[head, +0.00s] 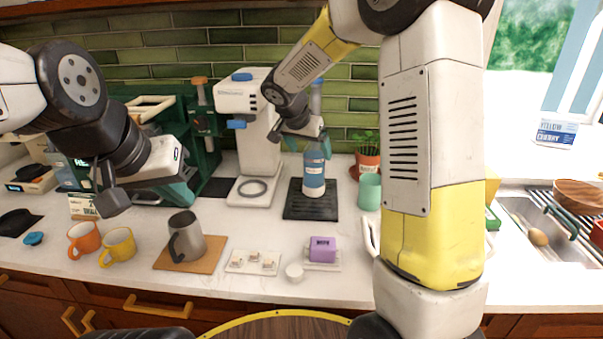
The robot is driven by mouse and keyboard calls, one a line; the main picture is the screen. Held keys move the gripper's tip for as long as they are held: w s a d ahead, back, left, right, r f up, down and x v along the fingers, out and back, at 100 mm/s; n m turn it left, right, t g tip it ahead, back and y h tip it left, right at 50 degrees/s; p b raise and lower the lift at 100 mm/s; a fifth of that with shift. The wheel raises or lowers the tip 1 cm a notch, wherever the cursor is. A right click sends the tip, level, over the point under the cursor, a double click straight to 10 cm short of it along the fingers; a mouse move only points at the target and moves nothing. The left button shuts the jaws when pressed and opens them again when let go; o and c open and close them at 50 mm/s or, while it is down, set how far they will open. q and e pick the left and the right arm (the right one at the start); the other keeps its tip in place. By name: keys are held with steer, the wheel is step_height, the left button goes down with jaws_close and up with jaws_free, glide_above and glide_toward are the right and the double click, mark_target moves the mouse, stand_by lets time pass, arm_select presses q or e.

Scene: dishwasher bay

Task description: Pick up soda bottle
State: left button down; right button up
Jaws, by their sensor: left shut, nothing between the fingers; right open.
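My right gripper (312,142) is open at the bottle's upper part, reaching in from above. I cannot tell whether its fingers are around the neck or in front of it, as the gripper hides part of the bottle. My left gripper (110,194) is shut and empty over the left of the counter, well apart from the bottle.
A white machine (257,150) stands just left of the bottle. A teal cup (369,192) and a potted plant (368,158) are to its right. A grey pitcher (186,238), an orange mug (83,240), a yellow mug (118,248) and a purple box (322,249) are in front.

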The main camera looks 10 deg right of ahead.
steer(key=x, duration=0.5)
steer(key=shift+w+d+f, duration=0.1)
steer(key=shift+w+d, duration=0.15)
steer(key=shift+w, duration=0.05)
steer(key=c, duration=1.9)
jaws_close()
steer(key=shift+r, duration=0.2)
